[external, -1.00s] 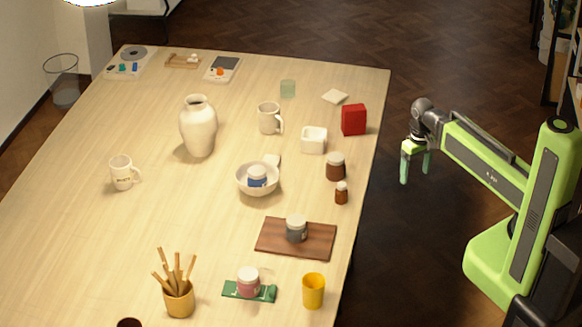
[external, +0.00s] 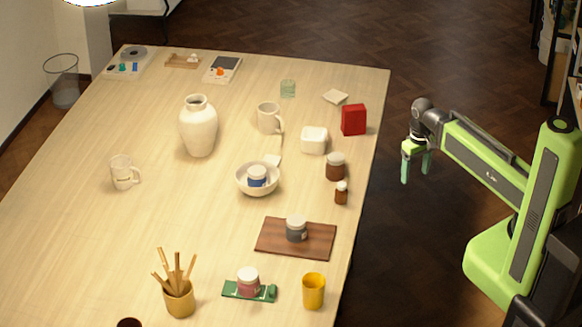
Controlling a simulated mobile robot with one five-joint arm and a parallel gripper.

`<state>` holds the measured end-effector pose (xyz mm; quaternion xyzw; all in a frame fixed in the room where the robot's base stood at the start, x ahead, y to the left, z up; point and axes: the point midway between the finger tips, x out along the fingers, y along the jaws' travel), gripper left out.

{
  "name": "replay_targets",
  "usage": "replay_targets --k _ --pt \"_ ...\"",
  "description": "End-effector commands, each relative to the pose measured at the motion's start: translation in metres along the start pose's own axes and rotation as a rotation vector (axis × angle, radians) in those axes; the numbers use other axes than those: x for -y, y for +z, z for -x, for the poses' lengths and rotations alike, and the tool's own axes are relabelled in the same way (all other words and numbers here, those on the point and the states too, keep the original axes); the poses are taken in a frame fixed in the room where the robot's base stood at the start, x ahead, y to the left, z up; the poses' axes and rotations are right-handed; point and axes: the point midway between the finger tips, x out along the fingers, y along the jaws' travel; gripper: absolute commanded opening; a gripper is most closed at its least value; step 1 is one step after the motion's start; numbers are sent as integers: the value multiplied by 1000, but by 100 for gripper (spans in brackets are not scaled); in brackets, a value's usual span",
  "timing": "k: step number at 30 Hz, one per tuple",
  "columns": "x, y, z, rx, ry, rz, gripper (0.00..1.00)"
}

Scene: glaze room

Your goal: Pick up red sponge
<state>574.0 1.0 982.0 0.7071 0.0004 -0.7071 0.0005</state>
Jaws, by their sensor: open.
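A red block-shaped item (external: 353,120), which looks like the red sponge, stands upright near the right edge of the table. My gripper (external: 415,168) is open and empty, pointing down beyond the table's right edge. It is to the right of the red sponge and a little lower in the picture, apart from it. All of the red sponge's near side shows; nothing covers it.
Near the red sponge are a white box-like dish (external: 314,140), a pale flat square (external: 335,97), a brown jar (external: 335,166) and a small brown bottle (external: 341,193). A white mug (external: 268,118) stands further left. The table (external: 100,240) has free room at its left.

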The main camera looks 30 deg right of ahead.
Motion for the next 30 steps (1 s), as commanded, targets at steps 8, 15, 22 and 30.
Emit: replay_targets --k 8,15,22,30 --pt "-2 -103 52 0 0 -468 71" --pt "-5 -245 113 0 0 -1246 71" --pt "-8 -336 147 0 0 -1797 71" --pt "-9 -349 147 0 0 -1934 71"
